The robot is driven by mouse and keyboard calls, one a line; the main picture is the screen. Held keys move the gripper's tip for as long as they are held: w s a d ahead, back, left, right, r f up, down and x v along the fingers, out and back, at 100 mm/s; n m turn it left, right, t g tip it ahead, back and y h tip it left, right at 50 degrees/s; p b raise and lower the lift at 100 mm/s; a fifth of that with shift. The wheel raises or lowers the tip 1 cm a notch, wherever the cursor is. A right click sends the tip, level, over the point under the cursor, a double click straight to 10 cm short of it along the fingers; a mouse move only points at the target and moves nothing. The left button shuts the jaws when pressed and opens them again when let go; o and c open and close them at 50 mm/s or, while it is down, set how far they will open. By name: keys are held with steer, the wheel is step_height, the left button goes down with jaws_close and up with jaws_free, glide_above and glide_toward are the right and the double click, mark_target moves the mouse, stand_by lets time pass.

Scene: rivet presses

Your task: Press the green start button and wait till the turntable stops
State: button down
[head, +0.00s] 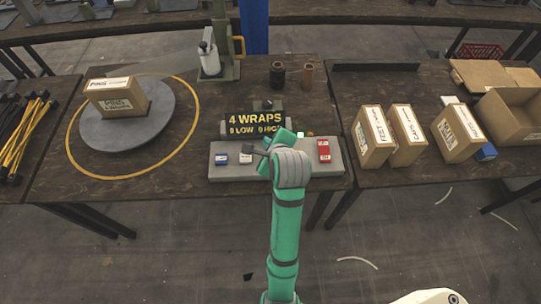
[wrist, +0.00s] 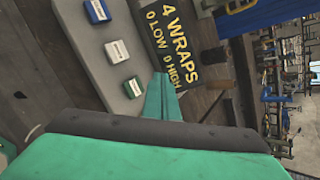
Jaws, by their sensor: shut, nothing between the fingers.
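The green start button (wrist: 133,88) sits on the grey control panel (wrist: 118,62), beside a white button (wrist: 116,52) and a blue button (wrist: 96,10). In the head view my gripper and arm hide the green button, while the panel (head: 232,172) shows in front of the sign. My gripper (wrist: 162,80) is shut and empty, its fingers beside the green button in the wrist view; I cannot tell whether they touch anything. The grey turntable (head: 100,132) is at left with a carton (head: 118,103) on it. A still frame does not show whether it turns.
A black sign (head: 256,123) reads 4 WRAPS, LOW and HIGH. A red button (head: 324,151) is at the panel's right. A yellow ring (head: 187,150) surrounds the turntable. Several cartons (head: 373,140) stand on the right table. A post with a white roll (head: 208,55) stands behind.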

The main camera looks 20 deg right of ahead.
steer(key=shift+w+d+r+m, duration=0.15)
steer(key=shift+d+r+m, duration=0.2)
steer(key=shift+r, duration=0.2)
steer(key=shift+w+d+r+m, duration=0.1)
steer(key=shift+d+r+m, duration=0.2)
steer(key=shift+r, duration=0.25)
steer(key=shift+f, duration=0.1)
step_height(320, 180, down, 7)
steer(key=shift+f, duration=0.8)
stand_by(0.6)
steer(key=shift+d, duration=0.1)
stand_by(0.4)
